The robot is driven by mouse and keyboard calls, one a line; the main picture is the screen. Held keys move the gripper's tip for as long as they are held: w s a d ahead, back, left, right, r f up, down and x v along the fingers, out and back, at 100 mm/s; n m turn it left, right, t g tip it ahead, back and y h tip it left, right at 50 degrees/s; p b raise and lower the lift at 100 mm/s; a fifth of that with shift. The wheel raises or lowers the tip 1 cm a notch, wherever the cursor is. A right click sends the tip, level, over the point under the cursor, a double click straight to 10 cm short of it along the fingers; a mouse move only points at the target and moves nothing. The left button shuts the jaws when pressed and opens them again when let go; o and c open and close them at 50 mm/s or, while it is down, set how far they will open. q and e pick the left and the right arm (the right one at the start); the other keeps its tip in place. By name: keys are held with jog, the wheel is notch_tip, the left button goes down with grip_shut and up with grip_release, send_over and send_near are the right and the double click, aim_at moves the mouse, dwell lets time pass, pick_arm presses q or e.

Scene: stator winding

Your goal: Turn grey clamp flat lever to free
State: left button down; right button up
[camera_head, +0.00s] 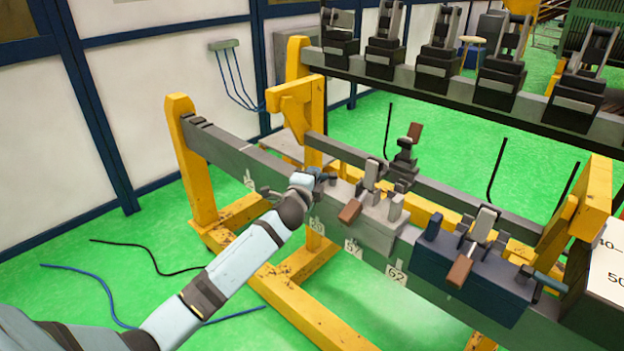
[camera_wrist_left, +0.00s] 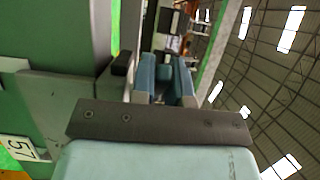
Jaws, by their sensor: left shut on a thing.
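The grey clamp (camera_head: 377,222) sits on the long grey beam, with an upright metal lever and a brown-handled lever (camera_head: 350,210) pointing down to the front. My left gripper (camera_head: 323,179) is at the clamp's left end, where the flat lever would be. It is shut on a small part there, but the part is mostly hidden by the fingers and wrist. My right gripper is not in view.
A dark blue clamp (camera_head: 470,277) with its own brown-handled lever stands to the right on the same beam (camera_head: 230,150). A black clamp (camera_head: 404,165) with a raised brown handle stands behind. Yellow posts (camera_head: 192,165) hold up the beams. Several black clamps line the rear rail.

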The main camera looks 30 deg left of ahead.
pick_arm(q)
jog(key=shift+s+d+n+g+y+b, duration=0.35)
jog(key=shift+n+g+y+b, duration=0.5)
jog(key=shift+y, duration=0.5)
jog(key=shift+s+d+n+g+y+b, duration=0.3)
jog(key=shift+n+g+y+b, duration=0.15)
jog(key=shift+n+y, duration=0.8)
jog(key=shift+s+d+n+g+y+b, duration=0.3)
jog(key=shift+n+g+y+b, duration=0.4)
jog(key=shift+y, duration=0.8)
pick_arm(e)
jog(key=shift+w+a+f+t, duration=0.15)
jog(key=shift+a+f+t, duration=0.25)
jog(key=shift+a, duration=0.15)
pick_arm(q)
jog(key=shift+d, duration=0.1)
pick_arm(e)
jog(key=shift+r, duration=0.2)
pick_arm(q)
jog(key=c, duration=1.4)
grip_release()
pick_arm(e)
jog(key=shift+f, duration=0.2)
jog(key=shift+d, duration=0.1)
